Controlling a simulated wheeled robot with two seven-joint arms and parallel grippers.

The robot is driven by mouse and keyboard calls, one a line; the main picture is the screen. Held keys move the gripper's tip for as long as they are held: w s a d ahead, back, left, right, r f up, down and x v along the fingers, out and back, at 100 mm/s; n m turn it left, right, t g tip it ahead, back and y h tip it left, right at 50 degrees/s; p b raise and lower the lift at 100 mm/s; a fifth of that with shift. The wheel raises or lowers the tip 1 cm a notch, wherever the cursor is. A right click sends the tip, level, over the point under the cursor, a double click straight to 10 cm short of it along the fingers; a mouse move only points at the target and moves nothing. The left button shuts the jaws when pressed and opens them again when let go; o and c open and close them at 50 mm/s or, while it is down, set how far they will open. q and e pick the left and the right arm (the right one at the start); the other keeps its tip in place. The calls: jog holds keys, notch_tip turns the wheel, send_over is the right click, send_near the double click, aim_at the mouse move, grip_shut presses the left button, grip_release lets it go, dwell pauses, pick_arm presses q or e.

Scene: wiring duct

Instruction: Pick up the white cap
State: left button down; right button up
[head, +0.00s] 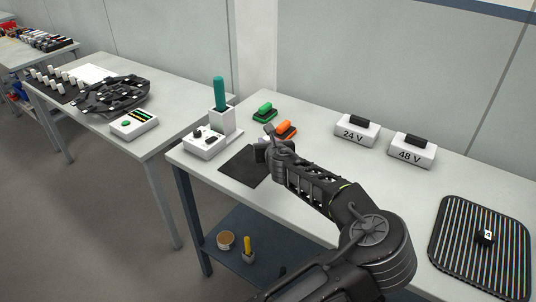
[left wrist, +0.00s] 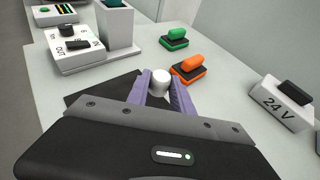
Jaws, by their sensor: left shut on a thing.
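The white cap (left wrist: 161,78) shows in the left wrist view as a small white cylinder with a rounded top. It sits between the two purple fingertips of my left gripper (left wrist: 161,92), which is shut on it. The lower part of the cap is hidden by the fingers. I cannot make out the cap clearly there. My right gripper is not in view.
A white box with a green-handled tool (head: 219,95) stands left of the gripper. A green block (head: 264,111) and an orange block (head: 287,129) lie close behind it. The 24 V box (head: 356,131), 48 V box (head: 411,150) and ribbed mat (head: 480,250) are to the right.

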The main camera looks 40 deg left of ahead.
pick_arm(q)
notch_tip(320, 180, up, 3)
jog(key=shift+r, duration=0.2)
jog(key=shift+f, duration=0.1)
dwell(0.5)
